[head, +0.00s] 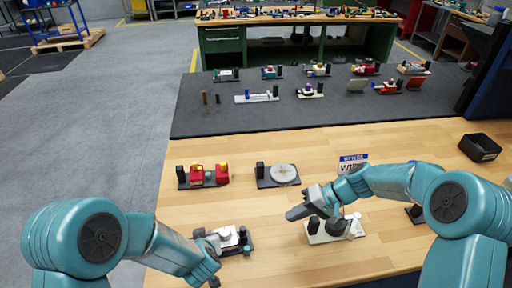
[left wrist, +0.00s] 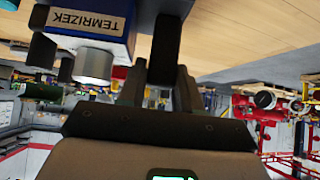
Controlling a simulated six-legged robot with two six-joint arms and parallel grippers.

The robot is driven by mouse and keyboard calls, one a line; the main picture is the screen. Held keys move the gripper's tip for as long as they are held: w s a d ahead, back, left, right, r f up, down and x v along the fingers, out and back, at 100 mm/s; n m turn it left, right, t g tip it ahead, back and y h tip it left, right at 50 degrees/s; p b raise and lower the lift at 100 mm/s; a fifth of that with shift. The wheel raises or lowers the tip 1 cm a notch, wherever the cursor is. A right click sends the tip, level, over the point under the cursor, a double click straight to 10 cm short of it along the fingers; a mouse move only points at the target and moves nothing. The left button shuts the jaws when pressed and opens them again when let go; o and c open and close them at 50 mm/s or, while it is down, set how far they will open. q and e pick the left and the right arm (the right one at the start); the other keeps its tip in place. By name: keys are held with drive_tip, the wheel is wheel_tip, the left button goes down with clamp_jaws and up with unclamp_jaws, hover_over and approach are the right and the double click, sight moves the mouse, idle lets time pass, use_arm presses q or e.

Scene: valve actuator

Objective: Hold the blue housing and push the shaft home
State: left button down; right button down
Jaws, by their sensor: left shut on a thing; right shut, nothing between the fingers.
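In the left wrist view the blue housing (left wrist: 95,25) with a "TEMRIZEK" label fills the upper left, with a pale round end (left wrist: 93,66) sticking out of it. My left gripper (left wrist: 160,85) is shut on a dark block (left wrist: 166,45) right beside the housing; I cannot tell whether the block is part of it. In the head view my left gripper (head: 212,272) is at the near edge of a small dark-based assembly (head: 232,240) with a white top. My right gripper (head: 294,213) is shut and empty, above a cream-based assembly (head: 336,230). I cannot make out the shaft.
On the wooden table stand a red and yellow assembly (head: 203,175), a plate with a pale disc (head: 283,174), a blue and white sign (head: 353,160) and a black bin (head: 480,147). Several more assemblies stand on the grey mat (head: 230,115) behind.

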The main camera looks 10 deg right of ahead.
use_arm(q)
drive_tip(key=shift+s+a+f, duration=0.1)
drive_tip(key=shift+s+f, duration=0.05)
drive_tip(key=c, duration=0.8)
unclamp_jaws()
drive_tip(key=shift+o, duration=0.6)
drive_tip(key=shift+a, duration=0.1)
